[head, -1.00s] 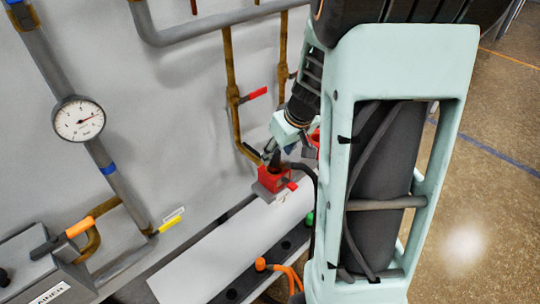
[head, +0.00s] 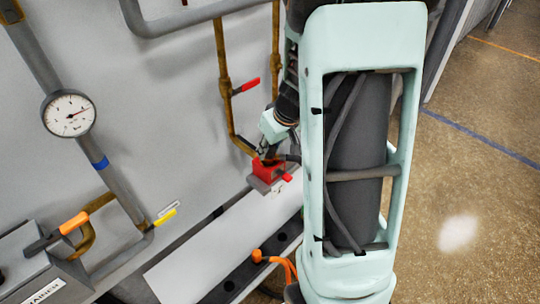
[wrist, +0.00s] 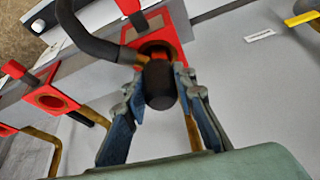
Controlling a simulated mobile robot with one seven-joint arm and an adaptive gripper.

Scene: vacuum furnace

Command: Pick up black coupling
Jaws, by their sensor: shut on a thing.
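The black coupling (wrist: 160,86) is in the middle of the wrist view, between the two fingers of my gripper (wrist: 160,78), which is shut on it. A thick dark hose (wrist: 85,38) runs from the coupling to the upper left. The coupling's far end is at the round opening of a red block (wrist: 157,28); I cannot tell whether it is still seated there. In the head view my gripper (head: 264,151) is at the red block (head: 267,170), and the coupling is mostly hidden there.
In the wrist view, another red block (wrist: 50,98) with a round opening is at left. In the head view, a grey wall carries brass pipes, a red-handled valve (head: 246,86) and a gauge (head: 69,114). A white ledge (head: 218,252) lies below; orange hose (head: 272,260) is near its end.

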